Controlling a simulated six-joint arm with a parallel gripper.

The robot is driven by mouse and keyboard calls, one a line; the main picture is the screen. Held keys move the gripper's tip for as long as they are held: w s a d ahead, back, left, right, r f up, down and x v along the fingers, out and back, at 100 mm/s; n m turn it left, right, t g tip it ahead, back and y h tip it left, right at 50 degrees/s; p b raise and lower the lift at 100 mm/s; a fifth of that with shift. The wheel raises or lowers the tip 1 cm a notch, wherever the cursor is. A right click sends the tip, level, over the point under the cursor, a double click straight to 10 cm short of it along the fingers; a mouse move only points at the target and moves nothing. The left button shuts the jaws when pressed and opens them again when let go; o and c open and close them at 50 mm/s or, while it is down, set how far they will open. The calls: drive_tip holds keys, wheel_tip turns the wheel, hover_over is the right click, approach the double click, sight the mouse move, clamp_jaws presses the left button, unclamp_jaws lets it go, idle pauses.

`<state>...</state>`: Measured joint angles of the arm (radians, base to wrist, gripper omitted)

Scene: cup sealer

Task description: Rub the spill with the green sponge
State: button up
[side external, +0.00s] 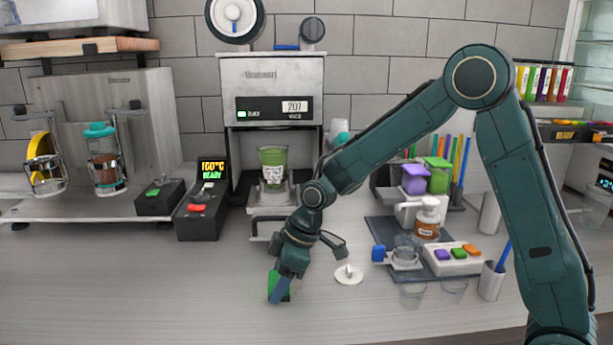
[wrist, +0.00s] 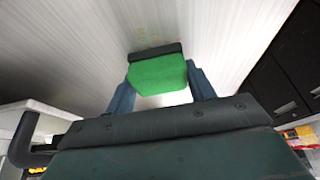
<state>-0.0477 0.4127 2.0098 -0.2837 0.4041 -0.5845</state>
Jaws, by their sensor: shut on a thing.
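My gripper (side external: 278,289) is low over the grey counter, left of the picture's centre, in front of the cup sealer. It is shut on the green sponge (wrist: 160,75). The wrist view shows the sponge between the two blue fingers (wrist: 162,88), with a dark layer along its far edge. In the side view the sponge (side external: 271,280) is partly hidden behind a finger and sits at or just above the counter; I cannot tell whether it touches.
A white disc with a knob (side external: 348,275) lies on the counter right of my gripper. The sealer (side external: 272,95) holds a green cup (side external: 273,168) behind. A dark mat (side external: 380,232) with containers is at right. The counter front left is clear.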

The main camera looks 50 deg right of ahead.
drive_tip(key=shift+s+a, duration=0.9)
drive_tip(key=shift+s, duration=0.05)
drive_tip(key=shift+w+d, duration=1.35)
drive_tip(key=shift+d, duration=0.2)
drive_tip(key=shift+s+a, duration=0.5)
drive_tip(key=shift+s, duration=0.4)
drive_tip(key=shift+s+a, duration=0.8)
drive_tip(key=shift+w+d, duration=1.3)
drive_tip(key=shift+d, duration=0.05)
drive_tip(key=shift+w+d+r, duration=0.1)
drive_tip(key=shift+w+r, duration=0.05)
drive_tip(key=shift+w, duration=0.05)
drive_tip(key=shift+r, duration=3.9)
